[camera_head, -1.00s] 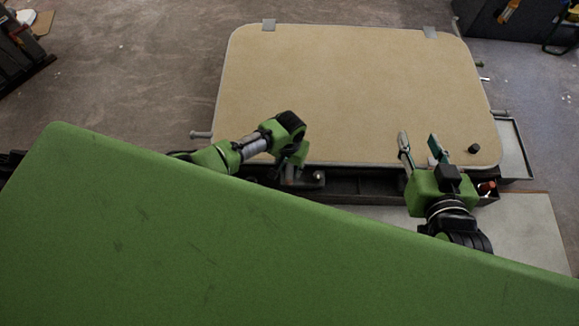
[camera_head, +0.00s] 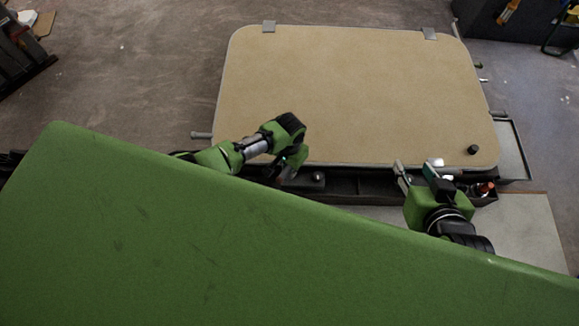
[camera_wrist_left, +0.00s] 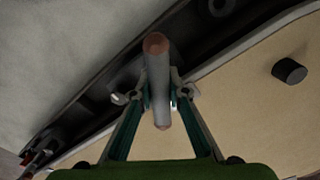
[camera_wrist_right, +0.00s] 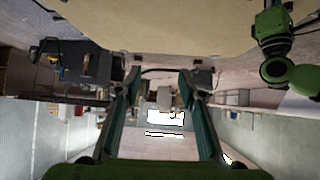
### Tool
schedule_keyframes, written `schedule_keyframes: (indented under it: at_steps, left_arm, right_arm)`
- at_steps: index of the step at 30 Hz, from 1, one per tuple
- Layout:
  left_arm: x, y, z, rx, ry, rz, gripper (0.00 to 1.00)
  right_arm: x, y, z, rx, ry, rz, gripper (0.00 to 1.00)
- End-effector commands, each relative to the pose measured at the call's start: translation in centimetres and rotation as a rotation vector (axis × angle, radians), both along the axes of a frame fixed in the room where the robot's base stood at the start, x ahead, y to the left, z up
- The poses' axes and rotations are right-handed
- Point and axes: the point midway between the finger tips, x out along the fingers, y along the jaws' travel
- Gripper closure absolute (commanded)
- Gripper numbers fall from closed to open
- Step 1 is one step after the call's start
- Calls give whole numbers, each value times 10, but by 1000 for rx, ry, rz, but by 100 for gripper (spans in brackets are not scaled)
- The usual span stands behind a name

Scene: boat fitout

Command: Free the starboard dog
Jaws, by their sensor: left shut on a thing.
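The tan hatch panel (camera_head: 360,90) lies flat with rounded corners. A dark round knob (camera_head: 473,149) stands near its front right corner. In the left wrist view, a dark knob (camera_wrist_left: 290,70) stands on the panel to the right of my left gripper (camera_wrist_left: 160,100). That gripper is shut on a grey rod (camera_wrist_left: 158,65) with reddish-brown ends, over the panel's front edge. In the head view, my left gripper (camera_head: 291,172) is partly hidden by its arm. My right gripper (camera_head: 414,170) is open and empty at the front edge. I cannot tell which part is the starboard dog.
A dark tray (camera_head: 350,187) runs along the panel's front, with a red-handled item (camera_head: 486,188) at its right end. Metal pins stick out at the panel's left (camera_head: 201,135) and right sides. A large green surface (camera_head: 200,240) fills the foreground.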

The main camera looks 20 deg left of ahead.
Motion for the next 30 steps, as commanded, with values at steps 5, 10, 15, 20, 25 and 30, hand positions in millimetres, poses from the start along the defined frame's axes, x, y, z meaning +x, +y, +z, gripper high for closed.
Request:
schedule_keyframes:
  at_steps: [5, 10, 15, 20, 25, 30]
  left_arm:
    - [0, 0, 2, 0, 0, -162, 100]
    - [0, 0, 2, -1, -1, -324, 100]
    - [0, -1, 2, -2, 0, -485, 100]
    - [1, -1, 1, -2, -1, -638, 100]
    - [1, -1, 1, -2, -1, -799, 100]
    - [1, -1, 1, -2, -2, -958, 100]
  right_arm:
    - [-29, -10, -21, -34, 155, -12, 63]
    - [-54, -19, -36, -60, 272, -20, 63]
    - [-73, -25, -45, -77, 357, -27, 63]
    - [-86, -29, -50, -88, 412, -32, 63]
    - [-95, -31, -53, -97, 450, -35, 63]
    - [-99, -33, -54, -100, 467, -36, 63]
